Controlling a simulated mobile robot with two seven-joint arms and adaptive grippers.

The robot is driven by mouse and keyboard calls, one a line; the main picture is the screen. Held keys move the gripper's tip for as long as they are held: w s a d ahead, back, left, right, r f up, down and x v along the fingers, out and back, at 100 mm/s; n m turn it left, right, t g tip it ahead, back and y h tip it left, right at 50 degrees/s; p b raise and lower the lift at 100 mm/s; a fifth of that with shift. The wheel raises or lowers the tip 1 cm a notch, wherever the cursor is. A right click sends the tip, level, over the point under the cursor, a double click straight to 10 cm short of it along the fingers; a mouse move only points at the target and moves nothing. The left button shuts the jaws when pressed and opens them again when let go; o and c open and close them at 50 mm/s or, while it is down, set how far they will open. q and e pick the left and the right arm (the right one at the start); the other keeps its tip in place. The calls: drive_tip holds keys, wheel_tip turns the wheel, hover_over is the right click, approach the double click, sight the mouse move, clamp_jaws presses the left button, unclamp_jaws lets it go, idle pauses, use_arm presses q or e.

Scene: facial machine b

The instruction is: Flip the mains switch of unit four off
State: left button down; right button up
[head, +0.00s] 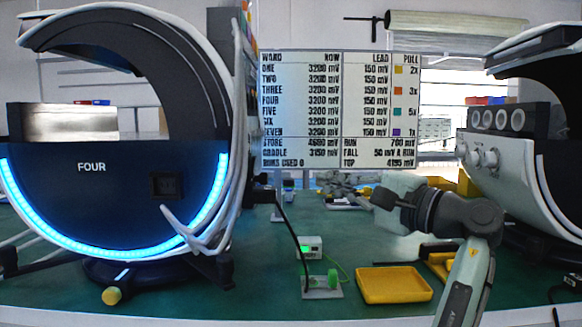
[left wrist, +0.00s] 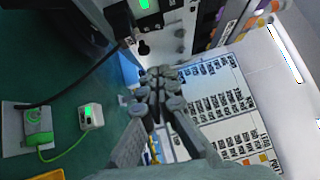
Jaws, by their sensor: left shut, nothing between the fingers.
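Unit four (head: 90,200) stands at the left of the head view, a dark rounded machine marked FOUR with a lit blue band. A small dark square inset (head: 166,185) is on its front; I cannot tell if this is the mains switch. My left gripper (head: 325,184) is to the right of unit four, pointing left and apart from it. In the left wrist view my left gripper (left wrist: 157,82) is shut and empty. My right gripper does not show.
A black cable (head: 291,215) runs down to a plate with a green knob (head: 332,278). A small box with a green display (head: 310,247) stands beside it. A yellow tray (head: 394,284) lies in front. A text board (head: 340,108) stands behind; another machine (head: 520,170) is at right.

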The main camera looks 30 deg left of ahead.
use_arm(q)
drive_tip(key=shift+s+r, duration=0.2)
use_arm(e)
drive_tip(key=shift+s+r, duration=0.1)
use_arm(q)
approach(254, 167)
drive_tip(key=w+a, duration=0.4)
drive_tip(key=w, duration=0.1)
drive_tip(key=shift+s+a+r+p, duration=0.25)
drive_tip(key=shift+s+a+r, duration=0.15)
drive_tip(key=shift+a, duration=0.2)
drive_tip(key=shift+s+a+r+p, duration=0.25)
drive_tip(key=shift+s+a, duration=0.2)
drive_tip(key=shift+a, duration=0.2)
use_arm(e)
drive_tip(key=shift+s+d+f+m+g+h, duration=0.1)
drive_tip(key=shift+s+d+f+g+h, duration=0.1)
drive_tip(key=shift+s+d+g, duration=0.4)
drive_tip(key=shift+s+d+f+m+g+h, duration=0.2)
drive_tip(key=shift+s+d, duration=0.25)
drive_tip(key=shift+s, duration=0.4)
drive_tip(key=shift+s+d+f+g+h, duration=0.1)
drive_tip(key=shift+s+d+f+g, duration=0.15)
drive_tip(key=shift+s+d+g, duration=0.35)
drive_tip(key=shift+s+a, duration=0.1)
